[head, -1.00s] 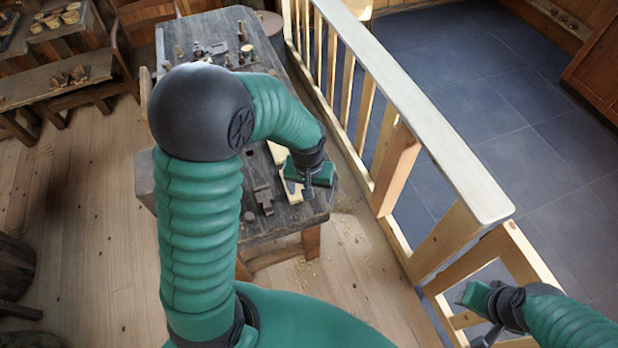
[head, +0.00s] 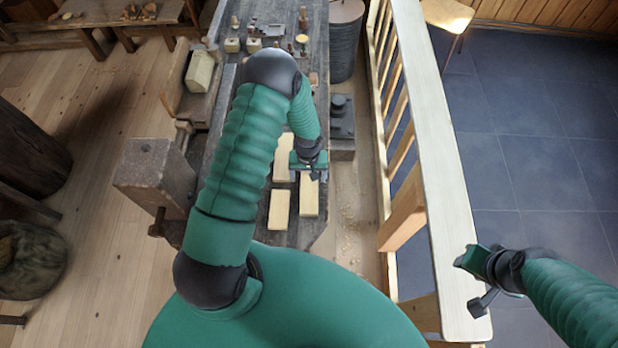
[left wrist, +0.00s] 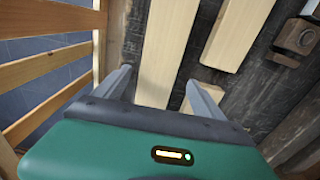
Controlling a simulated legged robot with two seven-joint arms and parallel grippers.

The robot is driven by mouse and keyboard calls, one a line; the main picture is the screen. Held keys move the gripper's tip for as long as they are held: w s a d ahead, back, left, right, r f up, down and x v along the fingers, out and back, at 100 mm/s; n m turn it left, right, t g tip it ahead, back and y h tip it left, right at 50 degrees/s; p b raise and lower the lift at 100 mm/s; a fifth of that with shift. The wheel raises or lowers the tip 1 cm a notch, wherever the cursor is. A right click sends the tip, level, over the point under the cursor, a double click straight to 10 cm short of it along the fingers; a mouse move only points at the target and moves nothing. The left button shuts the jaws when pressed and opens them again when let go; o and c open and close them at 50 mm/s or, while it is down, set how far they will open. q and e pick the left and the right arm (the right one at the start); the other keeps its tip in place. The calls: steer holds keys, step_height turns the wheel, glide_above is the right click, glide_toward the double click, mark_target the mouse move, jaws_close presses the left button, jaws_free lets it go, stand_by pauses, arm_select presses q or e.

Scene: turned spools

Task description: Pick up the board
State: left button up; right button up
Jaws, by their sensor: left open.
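Three pale wooden boards lie on the dark workbench (head: 300,235). The near right board (head: 309,204) has its far end under my left gripper (head: 312,176). The near left board (head: 279,210) lies beside it, and the far board (head: 284,148) is partly hidden by my left arm. In the left wrist view my left gripper (left wrist: 158,84) is open, with the near right board (left wrist: 166,45) running between its fingers. I cannot tell whether the fingers touch it. The near left board (left wrist: 238,35) shows to the right. My right gripper (head: 474,283) is over the railing, away from the boards.
A long pale railing (head: 430,130) runs along the bench's right side. A dark vise block (head: 155,178) juts out at the left. Tools and small wooden blocks (head: 255,45) stand at the bench's far end. A dark round drum (head: 345,45) stands beside it.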

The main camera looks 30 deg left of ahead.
arm_select(q)
step_height(320, 180, down, 2)
steer(key=shift+w+f, duration=0.15)
steer(key=shift+w+a+f, duration=0.1)
steer(key=shift+w+f, duration=0.35)
steer(key=shift+w, duration=0.2)
steer(key=shift+c, duration=1.2)
steer(key=shift+s+r, duration=0.3)
steer(key=shift+s, duration=0.05)
steer(key=c, duration=0.7)
steer(key=shift+c, duration=1.3)
steer(key=shift+w+f, duration=0.1)
steer(key=shift+w, duration=0.05)
steer(key=c, duration=0.4)
arm_select(e)
steer(key=shift+w+a, duration=0.1)
steer(key=shift+w, duration=0.4)
